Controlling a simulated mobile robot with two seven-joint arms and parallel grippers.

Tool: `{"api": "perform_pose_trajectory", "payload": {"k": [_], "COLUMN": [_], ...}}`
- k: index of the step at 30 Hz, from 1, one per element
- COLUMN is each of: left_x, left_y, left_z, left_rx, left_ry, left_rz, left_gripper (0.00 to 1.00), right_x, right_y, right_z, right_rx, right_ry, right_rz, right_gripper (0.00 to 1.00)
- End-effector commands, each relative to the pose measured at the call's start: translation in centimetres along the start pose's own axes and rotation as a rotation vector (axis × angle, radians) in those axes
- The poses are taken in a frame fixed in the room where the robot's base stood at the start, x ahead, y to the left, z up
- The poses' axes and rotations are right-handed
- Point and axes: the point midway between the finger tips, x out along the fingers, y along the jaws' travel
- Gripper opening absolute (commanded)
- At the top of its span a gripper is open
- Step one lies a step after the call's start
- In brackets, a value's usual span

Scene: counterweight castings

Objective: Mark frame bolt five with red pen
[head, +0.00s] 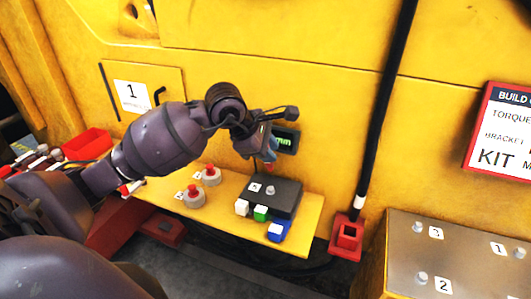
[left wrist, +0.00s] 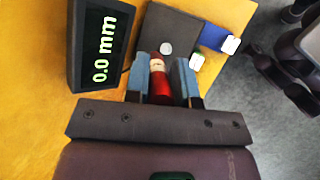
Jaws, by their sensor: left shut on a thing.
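My left gripper (head: 266,147) is above the yellow shelf, near the small display. In the left wrist view its two fingers (left wrist: 164,83) are shut on a red, pen-like cylinder with a pale end, the red pen (left wrist: 160,88). A dark block (head: 284,191) with a grey bolt head on top (head: 270,190) sits on the shelf below the gripper. Bolts with number tags stand on the metal plate (head: 465,262) at the right. My right gripper is not in view.
A display (left wrist: 103,47) reading 0.0 mm stands close beside the gripper. Two red-topped grey knobs (head: 211,176) and white, green and blue blocks are on the shelf (head: 308,215). A black pole (head: 384,95) rises from a red socket (head: 346,238). A red bin (head: 88,143) is at left.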

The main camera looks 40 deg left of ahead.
Motion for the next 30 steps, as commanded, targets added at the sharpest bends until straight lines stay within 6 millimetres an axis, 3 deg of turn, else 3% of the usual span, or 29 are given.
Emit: {"api": "perform_pose_trajectory", "payload": {"k": [8, 24, 30], "left_x": [0.6, 4.4, 4.8], "left_y": [-0.3, -2.1, -2.3], "left_z": [-0.3, -2.2, -2.4], "left_rx": [0.021, 0.019, 0.02], "left_ry": [-0.01, -0.009, -0.009], "left_rz": [0.021, 0.02, 0.021], "left_gripper": [0.01, 0.01, 0.01], "right_x": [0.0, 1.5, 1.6], "right_y": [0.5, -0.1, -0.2], "right_z": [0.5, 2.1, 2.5], "right_rx": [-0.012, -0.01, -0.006], "right_ry": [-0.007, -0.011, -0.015], "right_rz": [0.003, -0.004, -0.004], "right_gripper": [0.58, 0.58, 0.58]}}
